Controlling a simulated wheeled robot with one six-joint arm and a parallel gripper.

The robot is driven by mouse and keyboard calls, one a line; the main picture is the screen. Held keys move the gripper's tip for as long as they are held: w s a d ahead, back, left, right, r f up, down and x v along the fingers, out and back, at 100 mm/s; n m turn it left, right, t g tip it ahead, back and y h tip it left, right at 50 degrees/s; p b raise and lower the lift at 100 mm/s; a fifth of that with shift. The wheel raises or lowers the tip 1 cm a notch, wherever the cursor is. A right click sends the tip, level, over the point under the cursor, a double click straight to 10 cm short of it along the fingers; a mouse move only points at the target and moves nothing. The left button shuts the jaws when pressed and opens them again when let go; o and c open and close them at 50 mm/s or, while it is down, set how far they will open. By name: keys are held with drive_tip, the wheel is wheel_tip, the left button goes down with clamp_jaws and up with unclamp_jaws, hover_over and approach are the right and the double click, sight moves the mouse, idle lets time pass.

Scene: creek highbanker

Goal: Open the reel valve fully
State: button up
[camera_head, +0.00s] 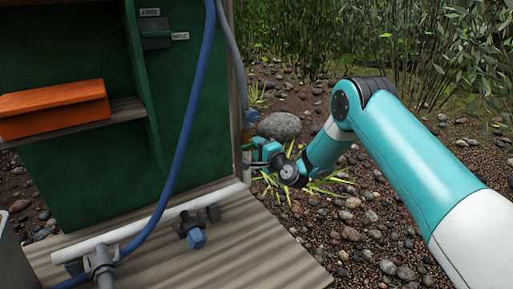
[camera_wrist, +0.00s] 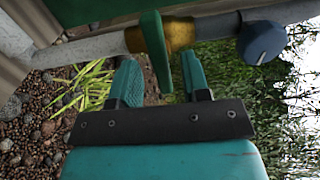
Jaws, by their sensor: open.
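The valve shows in the wrist view as a brass body (camera_wrist: 176,35) on a grey pipe (camera_wrist: 83,48), with a flat green lever (camera_wrist: 156,45) standing out from it. My gripper (camera_wrist: 159,68) is open, with one teal finger on each side of the lever's free end. The right finger is close to the lever and a wider gap shows on the left; I cannot tell if either touches. In the head view my gripper (camera_head: 258,152) is at the right edge of the green panel and hides most of the valve there.
A blue knob (camera_wrist: 262,42) sits on the pipe right of the brass body. In the head view, a white pipe with a blue-ended valve (camera_head: 195,236) crosses the wooden deck (camera_head: 240,255). A blue hose (camera_head: 186,130) hangs before the green panel (camera_head: 100,185). A grey rock (camera_head: 279,126) lies behind my gripper.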

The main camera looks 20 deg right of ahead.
drive_tip(key=shift+w+a, duration=0.1)
drive_tip(key=shift+w, duration=0.2)
